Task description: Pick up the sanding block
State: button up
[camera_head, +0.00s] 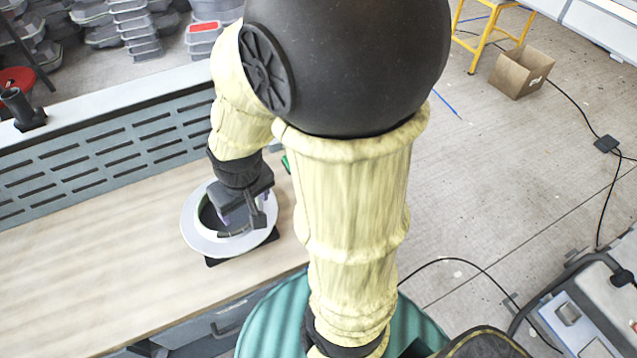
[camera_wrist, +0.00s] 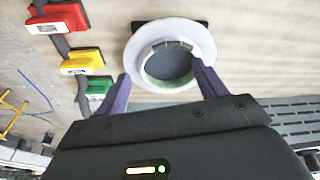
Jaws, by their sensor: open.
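I cannot make out a sanding block for certain in either view. A white round flanged mould (camera_wrist: 205,38) sits on a dark base on the wooden bench; it also shows in the head view (camera_head: 191,224). Inside its rim is a pale green inner wall with small grey blocks or segments along one edge, and a dark grey floor (camera_wrist: 168,66). My gripper (camera_wrist: 161,72) is open, with its two purple fingers on either side of the mould's opening and nothing seen between them. In the head view my gripper (camera_head: 246,212) is over the mould and hides part of its opening.
Red (camera_wrist: 55,17), yellow (camera_wrist: 82,63) and green (camera_wrist: 98,87) boxes joined by a dark strip lie beside the mould. A slotted grey panel (camera_head: 100,160) runs along the bench's back. The bench (camera_head: 90,270) is clear to the left.

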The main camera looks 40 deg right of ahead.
jog(key=o, duration=0.5)
jog(key=w+d, duration=0.2)
jog(key=d, duration=0.1)
jog(key=shift+w, duration=0.15)
jog(key=w+d+m+g, duration=0.1)
jog(key=d, duration=0.6)
jog(key=w+d+m, duration=0.1)
jog(key=w+d, duration=0.1)
jog(key=d, duration=0.5)
jog(key=w+d+g, duration=0.1)
jog(key=d, duration=0.7)
jog(key=shift+w+m+g+b, duration=0.2)
jog(key=shift+m+g+b, duration=0.1)
jog(key=shift+m+b, duration=0.1)
notch_tip(320, 180, down, 12)
jog(key=shift+f+p, duration=0.1)
jog(key=shift+p, duration=0.65)
